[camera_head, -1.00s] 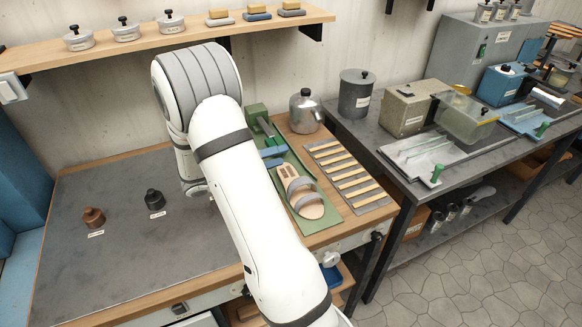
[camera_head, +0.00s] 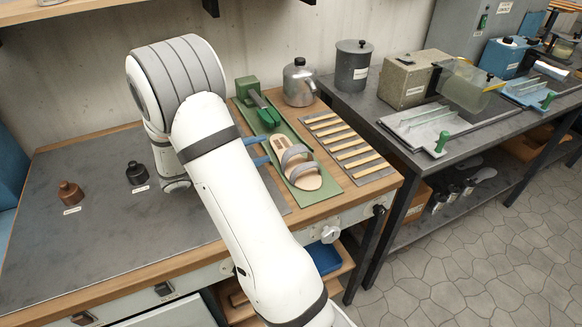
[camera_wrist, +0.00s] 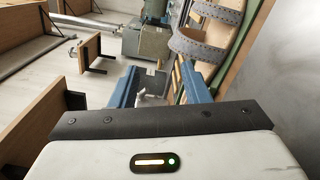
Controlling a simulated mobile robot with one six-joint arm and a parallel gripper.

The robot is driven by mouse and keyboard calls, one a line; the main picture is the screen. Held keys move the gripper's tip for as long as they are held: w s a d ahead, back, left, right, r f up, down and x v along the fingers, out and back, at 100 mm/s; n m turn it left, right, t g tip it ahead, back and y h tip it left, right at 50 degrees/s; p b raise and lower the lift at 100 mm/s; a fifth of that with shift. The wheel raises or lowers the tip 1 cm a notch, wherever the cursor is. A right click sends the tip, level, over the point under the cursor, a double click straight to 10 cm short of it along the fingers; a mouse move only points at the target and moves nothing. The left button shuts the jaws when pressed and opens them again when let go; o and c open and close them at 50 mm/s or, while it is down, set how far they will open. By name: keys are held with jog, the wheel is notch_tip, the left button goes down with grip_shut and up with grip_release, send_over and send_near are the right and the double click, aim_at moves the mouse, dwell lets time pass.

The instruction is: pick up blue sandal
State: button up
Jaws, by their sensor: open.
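The sandal (camera_head: 302,172) has a tan sole and two blue-grey straps. In the wrist view the sandal's straps (camera_wrist: 200,45) show at the upper right, beyond the right finger. My gripper (camera_head: 259,150) is open, with its two blue fingers just left of the sandal in the head view. In the wrist view nothing is between the fingers of my gripper (camera_wrist: 159,72). My arm hides part of the bench left of the sandal.
A green tool (camera_head: 264,112) stands behind the sandal.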

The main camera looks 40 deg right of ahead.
aim_at(297, 162)
jog(key=m, duration=0.1)
jog(key=f+m+b, duration=0.1)
jog(key=m, duration=0.2)
jog(key=shift+a+f, duration=0.3)
jog(key=shift+f, duration=0.1)
jog(key=m, duration=0.2)
jog(key=m+b, duration=0.1)
jog(key=shift+a+f+m, duration=0.15)
jog(key=shift+f+m, duration=0.1)
jog(key=shift+m, duration=0.15)
jog(key=p+x, duration=0.1)
jog(key=x, duration=0.5)
jog(key=shift+d, duration=0.4)
jog(key=p+x, duration=0.1)
jog(key=x, duration=0.3)
jog(key=shift+s+d+r+p, duration=0.1)
jog(key=shift+s+r+p, duration=0.1)
jog(key=shift+p, duration=0.15)
jog(key=shift+d, duration=0.5)
jog(key=shift+c, duration=0.5)
grip_shut()
